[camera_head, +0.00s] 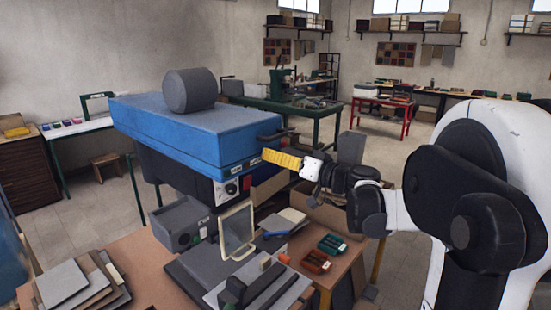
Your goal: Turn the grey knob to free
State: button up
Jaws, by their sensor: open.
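A large dark-grey cylinder (189,90) lies on its side on top of a blue machine (185,125). It is the plainest grey round part in view, but I cannot tell whether it is the knob. The machine's front panel carries a small pale round dial (231,188) beside a red part (246,183). Small labels (236,168) on the blue edge are too small to read. My gripper (300,164) is open at the machine's right end, well right of the cylinder. A yellow ribbed piece (282,158) shows at its tip. Whether anything touches the machine is unclear.
Below stands a wooden bench (140,260) with grey plates (62,284), a pale frame (237,231), a grey box (180,222) and red and green trays (316,261). A green table (315,112) and a red stand (382,110) are behind. Open floor lies at left.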

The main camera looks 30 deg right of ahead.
grip_shut()
jog(key=m, duration=0.4)
jog(key=shift+m, duration=0.3)
jog(key=m+p, duration=0.1)
jog(key=m, duration=0.3)
jog(key=shift+m, duration=0.3)
jog(key=m, duration=0.4)
jog(key=shift+m, duration=2.4)
